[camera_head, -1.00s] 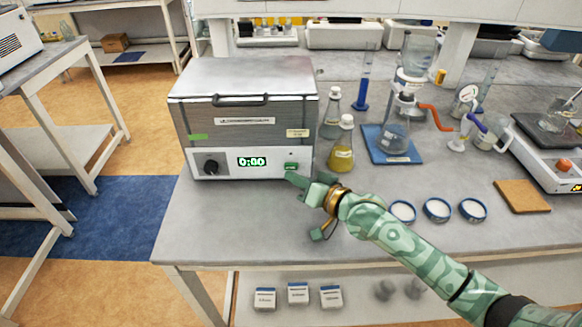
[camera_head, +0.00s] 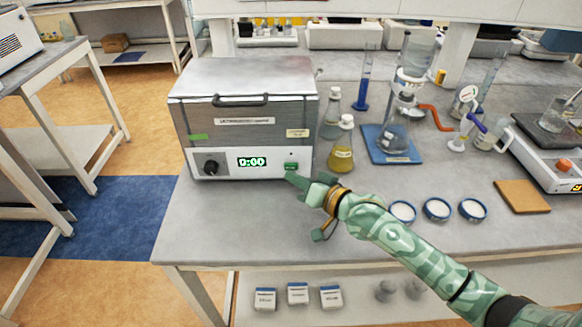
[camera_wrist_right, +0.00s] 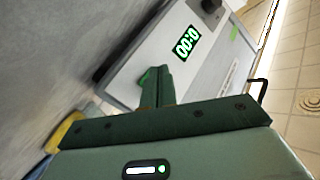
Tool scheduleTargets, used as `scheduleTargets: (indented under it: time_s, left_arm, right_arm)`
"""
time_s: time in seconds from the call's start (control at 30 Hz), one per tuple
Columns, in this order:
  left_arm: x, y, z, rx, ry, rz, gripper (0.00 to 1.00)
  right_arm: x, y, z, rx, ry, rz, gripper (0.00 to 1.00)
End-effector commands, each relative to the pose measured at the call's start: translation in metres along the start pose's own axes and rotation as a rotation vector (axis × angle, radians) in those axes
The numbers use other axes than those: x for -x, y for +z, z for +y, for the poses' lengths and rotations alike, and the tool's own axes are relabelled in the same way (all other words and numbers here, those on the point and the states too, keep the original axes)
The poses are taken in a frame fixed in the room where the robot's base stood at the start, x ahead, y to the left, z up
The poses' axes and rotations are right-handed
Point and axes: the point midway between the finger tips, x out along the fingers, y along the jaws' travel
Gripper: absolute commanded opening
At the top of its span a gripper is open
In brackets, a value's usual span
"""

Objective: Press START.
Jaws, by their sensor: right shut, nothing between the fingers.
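The grey box-shaped ultrasonic bath (camera_head: 245,120) stands at the left of the bench. Its white front panel carries a black knob (camera_head: 211,167), a green display (camera_head: 251,161) reading 0:00, and a small green button (camera_head: 291,166) at the right. My right gripper (camera_head: 290,177) is shut and empty, its fingertips just below and in front of the green button. In the right wrist view the shut fingers (camera_wrist_right: 157,88) point at the panel and hide part of the button; the display (camera_wrist_right: 187,43) shows beyond. I cannot tell whether the fingertips touch the button. My left gripper is out of view.
Two flasks, one with yellow liquid (camera_head: 342,150), stand right of the bath. A blue-based stand (camera_head: 393,156) holds glassware. The bench front left is clear.

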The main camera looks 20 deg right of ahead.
Motion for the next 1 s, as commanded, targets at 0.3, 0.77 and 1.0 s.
scheduleTargets:
  time_s: [0.3, 0.77, 1.0]
  left_arm:
    - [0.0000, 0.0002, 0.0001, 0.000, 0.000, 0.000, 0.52]
    - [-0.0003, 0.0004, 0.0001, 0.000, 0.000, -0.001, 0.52]
    - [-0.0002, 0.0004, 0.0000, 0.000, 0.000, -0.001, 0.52]
  right_arm:
    - [0.0000, -0.0001, 0.0000, 0.000, 0.000, 0.000, 0.00]
    - [-0.0059, -0.0048, 0.0040, 0.001, 0.000, 0.000, 0.00]
    - [-0.0058, -0.0046, 0.0041, 0.000, 0.000, 0.000, 0.00]
